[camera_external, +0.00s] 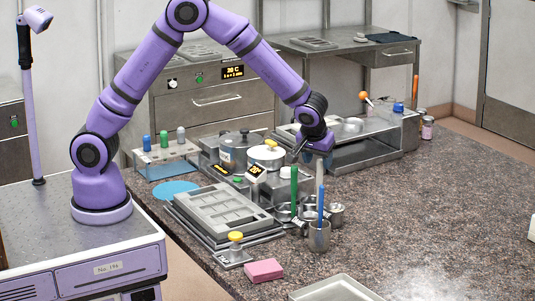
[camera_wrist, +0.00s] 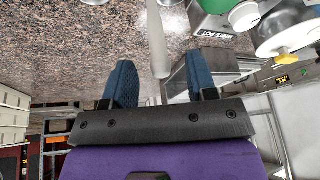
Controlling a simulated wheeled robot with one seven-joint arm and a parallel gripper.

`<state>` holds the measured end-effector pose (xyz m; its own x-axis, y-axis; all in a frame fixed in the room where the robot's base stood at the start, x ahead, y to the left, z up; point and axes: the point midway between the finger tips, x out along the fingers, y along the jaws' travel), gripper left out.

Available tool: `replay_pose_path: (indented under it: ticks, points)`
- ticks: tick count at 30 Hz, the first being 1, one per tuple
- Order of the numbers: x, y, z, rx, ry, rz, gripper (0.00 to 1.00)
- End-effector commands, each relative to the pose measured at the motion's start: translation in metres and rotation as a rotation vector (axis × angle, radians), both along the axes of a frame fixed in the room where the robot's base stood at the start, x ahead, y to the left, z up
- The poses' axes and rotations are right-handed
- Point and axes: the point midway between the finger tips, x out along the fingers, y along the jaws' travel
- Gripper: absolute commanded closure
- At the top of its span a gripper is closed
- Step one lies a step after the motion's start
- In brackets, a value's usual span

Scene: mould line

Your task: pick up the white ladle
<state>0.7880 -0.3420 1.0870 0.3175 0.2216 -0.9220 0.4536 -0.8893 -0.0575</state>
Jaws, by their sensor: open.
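The white ladle shows as a pale upright handle (camera_external: 319,172) among the small metal cups, between a green and a blue handle. Its bowl is hidden. In the wrist view a pale handle (camera_wrist: 157,40), which looks like the ladle's, runs down from the top edge and ends in the picture between my two fingers. My gripper (camera_wrist: 161,82) is open, with its blue pads apart on either side of that end. I cannot tell the depth between them. In the external view my gripper (camera_external: 303,151) is just up and left of the ladle handle.
A green handle (camera_external: 294,185) and a blue handle (camera_external: 321,200) stand close by. A white-lidded pot with a yellow knob (camera_external: 267,156) is to the left. A metal mould tray (camera_external: 220,208) and pink block (camera_external: 264,270) lie in front.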

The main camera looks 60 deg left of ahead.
Motion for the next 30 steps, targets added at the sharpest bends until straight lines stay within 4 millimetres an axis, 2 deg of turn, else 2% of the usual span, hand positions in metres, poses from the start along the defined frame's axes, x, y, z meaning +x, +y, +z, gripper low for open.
replay_pose_path:
  ticks: [7,15,16,21,23,30]
  points:
    - [0.013,0.007,-0.032,0.002,0.002,0.001,0.48]
    - [0.015,0.008,-0.037,0.0,0.001,0.0,0.48]
    - [0.015,0.008,-0.037,0.0,0.001,0.0,0.5]
    - [0.015,0.008,-0.037,0.0,0.001,0.0,0.89]
    - [0.015,0.008,-0.037,0.0,0.001,0.0,1.0]
    - [0.015,0.008,-0.037,0.001,0.0,0.0,1.0]
